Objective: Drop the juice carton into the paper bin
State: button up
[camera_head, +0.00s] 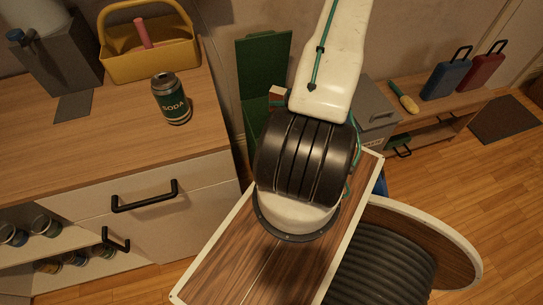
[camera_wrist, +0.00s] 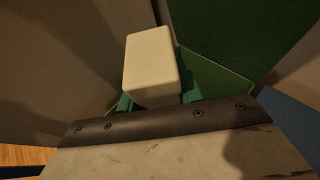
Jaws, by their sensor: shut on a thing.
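The juice carton is a small pale box, held in my gripper (camera_wrist: 152,95) between its green fingers in the wrist view, where the carton (camera_wrist: 152,62) shows its plain face. In the head view my arm hides most of the gripper, and only a small part of the carton (camera_head: 276,92) shows left of the arm. A green bin (camera_head: 263,63) with its lid raised stands behind it, and the carton appears in front of or over its opening. A grey bin (camera_head: 374,108) and a blue edge (camera_head: 381,184) show right of the arm. No paper label is readable on any bin.
A wooden counter (camera_head: 110,135) at left holds a soda can (camera_head: 171,99), a yellow caddy (camera_head: 150,48) and a grey box. A low bench (camera_head: 435,105) at right holds blue and red cases.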

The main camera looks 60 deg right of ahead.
jog(key=shift+f, duration=2.8)
jog(key=o, duration=1)
jog(key=shift+o, duration=0.2)
jog(key=v, duration=0.7)
jog(key=shift+s+r, duration=0.2)
jog(key=shift+s, duration=0.15)
